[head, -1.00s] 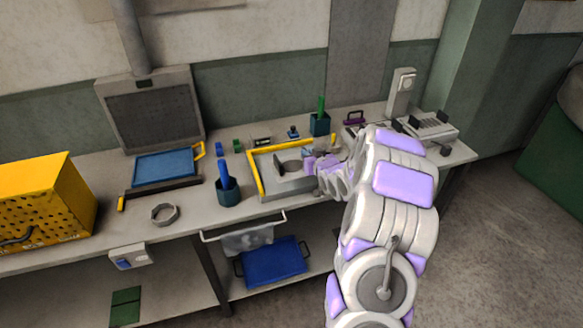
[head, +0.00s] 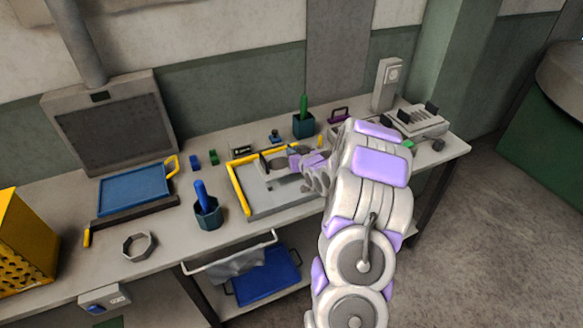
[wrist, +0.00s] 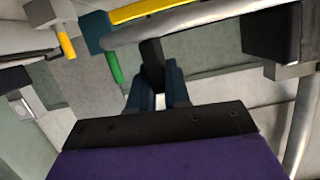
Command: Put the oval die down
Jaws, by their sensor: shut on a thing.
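My gripper (head: 293,161) is over the back part of a grey tray with yellow edges (head: 238,188) on the bench. In the wrist view its dark blue fingers (wrist: 158,85) are shut on a black grip (wrist: 152,60), which I take to be the oval die's. In the head view a dark part (head: 266,163) shows just left of the fingers. The die's outline is mostly hidden, and I cannot tell whether it touches the tray.
A cup with a blue-handled tool (head: 208,213) stands left of the tray. A teal cup with a green-handled tool (head: 303,125) stands behind it. Small blue (head: 195,162) and green (head: 213,157) pieces lie at the back. A metal ring (head: 139,246) lies at front left.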

